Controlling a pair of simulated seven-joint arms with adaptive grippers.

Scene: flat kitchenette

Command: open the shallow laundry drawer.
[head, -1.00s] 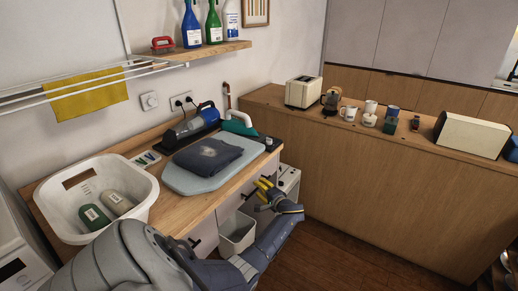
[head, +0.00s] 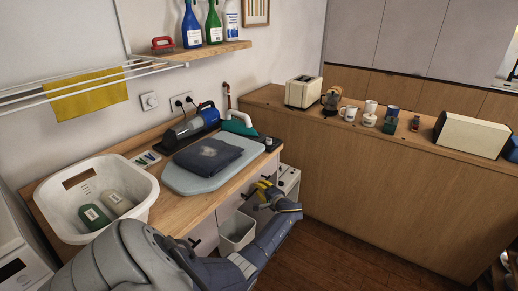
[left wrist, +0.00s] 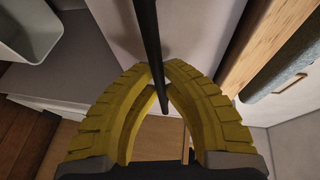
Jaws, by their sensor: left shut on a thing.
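The laundry drawer's pale front (left wrist: 195,35) lies just below the wooden worktop edge in the left wrist view. In the head view the pale front (head: 229,207) is partly hidden by my arm and looks flush under the worktop. Its dark bar handle (left wrist: 151,45) runs between the yellow fingers of my left gripper (left wrist: 165,75). The fingers are shut around the bar. In the head view my left gripper (head: 266,192) is at the right part of the cabinet front, below the worktop. My right gripper is in neither view.
A white bin (head: 237,231) stands below the worktop, close to my left forearm. The worktop holds a white basket (head: 68,205) with two bottles, and an ironing pad (head: 187,184) with dark folded cloth. Open wooden floor (head: 345,255) lies to the right.

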